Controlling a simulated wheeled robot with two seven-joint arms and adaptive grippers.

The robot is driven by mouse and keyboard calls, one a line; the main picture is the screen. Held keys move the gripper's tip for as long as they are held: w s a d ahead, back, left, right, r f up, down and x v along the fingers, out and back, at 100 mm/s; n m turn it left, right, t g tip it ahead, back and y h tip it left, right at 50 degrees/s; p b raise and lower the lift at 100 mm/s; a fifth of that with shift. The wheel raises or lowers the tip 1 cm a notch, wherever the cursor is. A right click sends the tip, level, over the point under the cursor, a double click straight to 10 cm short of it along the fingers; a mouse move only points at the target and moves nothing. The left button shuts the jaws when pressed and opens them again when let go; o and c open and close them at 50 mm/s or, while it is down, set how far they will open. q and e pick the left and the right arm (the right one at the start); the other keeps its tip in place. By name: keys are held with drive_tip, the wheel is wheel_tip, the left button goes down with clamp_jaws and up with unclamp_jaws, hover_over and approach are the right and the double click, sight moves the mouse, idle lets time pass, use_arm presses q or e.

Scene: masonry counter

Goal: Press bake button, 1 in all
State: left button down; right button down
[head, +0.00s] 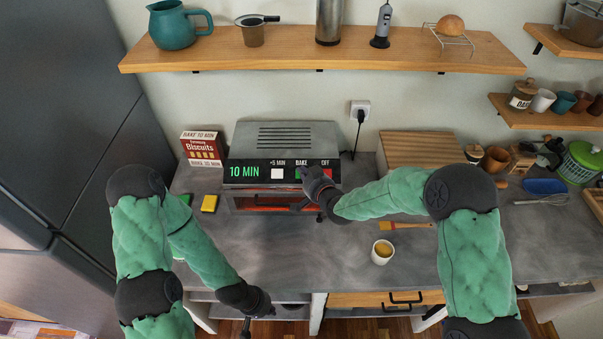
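The toaster oven (284,138) stands on the counter against the wall. Its front panel shows a green "10 MIN" display (244,171). Beside it are a white +5 MIN button (277,174), a green bake button (299,174) and a red OFF button (327,172). My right gripper (302,188) is at the oven front, right by the bake button and partly covering it; I cannot tell whether it touches. Its finger opening is unclear. My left gripper (246,325) hangs low in front of the counter edge, far from the oven; its fingers are too small to judge.
A small cup (382,251) and a brush (405,225) lie to the right. A shelf (290,52) with kitchenware hangs above. The counter's front middle is clear.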

drive_tip(key=shift+s+r+p, duration=0.3)
drive_tip(key=shift+r+p, duration=0.15)
drive_tip(key=shift+r, duration=0.35)
drive_tip(key=s+r, duration=0.1)
drive_tip(key=r+p, duration=0.1)
drive_tip(key=shift+s+r, duration=0.35)
drive_tip(key=shift+r, duration=0.05)
idle(0.4)
